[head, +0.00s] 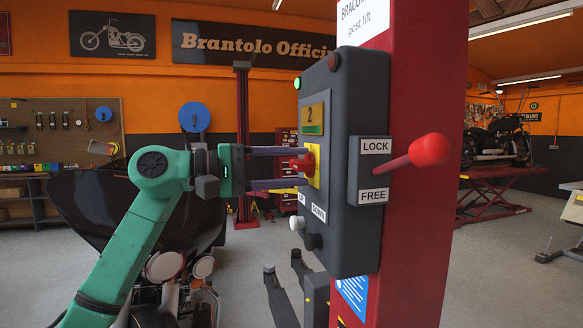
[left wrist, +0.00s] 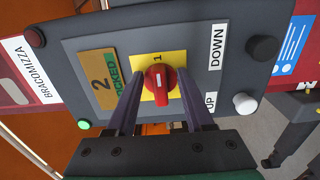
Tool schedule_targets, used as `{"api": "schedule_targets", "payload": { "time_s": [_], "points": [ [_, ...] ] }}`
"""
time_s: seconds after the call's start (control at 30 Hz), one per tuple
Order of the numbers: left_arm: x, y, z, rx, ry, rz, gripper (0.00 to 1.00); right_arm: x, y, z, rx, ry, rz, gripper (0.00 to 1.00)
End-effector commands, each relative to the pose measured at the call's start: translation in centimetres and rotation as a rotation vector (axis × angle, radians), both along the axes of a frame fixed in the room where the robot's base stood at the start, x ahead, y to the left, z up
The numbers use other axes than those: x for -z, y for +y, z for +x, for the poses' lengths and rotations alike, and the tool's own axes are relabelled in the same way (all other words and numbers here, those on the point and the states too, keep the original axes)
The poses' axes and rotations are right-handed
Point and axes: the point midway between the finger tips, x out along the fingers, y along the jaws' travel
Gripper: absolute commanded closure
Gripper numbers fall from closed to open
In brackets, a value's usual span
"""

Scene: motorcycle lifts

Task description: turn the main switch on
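The main switch is a red rotary knob (head: 303,162) on a yellow plate (head: 315,166), on the face of the dark grey control box (head: 343,230). In the left wrist view the red knob (left wrist: 160,79) sits in the middle, with a "1" printed beside it on the yellow plate (left wrist: 152,62). My left gripper (head: 297,168) is open, facing the box, with its fingers on either side of the knob. In the left wrist view the left gripper (left wrist: 160,85) shows gaps between fingers and knob. My right gripper is not in view.
The box carries a lit green lamp (head: 297,83), a display reading "2" (head: 314,118), UP and DOWN buttons, and a LOCK/FREE lever with a red ball (head: 430,150). It hangs on a red post (head: 415,250). A motorcycle (head: 175,270) stands behind my left arm.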

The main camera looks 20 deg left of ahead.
Motion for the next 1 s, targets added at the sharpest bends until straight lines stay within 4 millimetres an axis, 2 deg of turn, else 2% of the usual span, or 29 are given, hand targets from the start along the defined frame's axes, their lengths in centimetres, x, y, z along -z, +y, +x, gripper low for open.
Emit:
{"api": "schedule_targets", "payload": {
  "time_s": [0.17, 0.27, 0.53, 0.7, 1.0],
  "points": [
    [0.1, 0.6, -0.3, -0.002, -0.001, -0.001, 0.47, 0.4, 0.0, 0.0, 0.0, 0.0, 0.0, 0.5],
    [0.3, 2.1, -1.2, -0.005, -0.001, -0.002, 0.47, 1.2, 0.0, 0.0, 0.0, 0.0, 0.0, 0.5],
    [0.3, 8.9, -5.5, -0.006, -0.001, -0.002, 0.47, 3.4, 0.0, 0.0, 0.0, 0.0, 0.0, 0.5],
    [0.1, 11.7, -7.3, -0.003, 0.0, 0.0, 0.47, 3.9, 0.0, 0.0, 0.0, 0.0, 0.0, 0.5],
    [0.0, 12.4, -7.8, 0.0, 0.0, 0.0, 0.47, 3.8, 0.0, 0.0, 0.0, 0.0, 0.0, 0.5]
  ]
}}
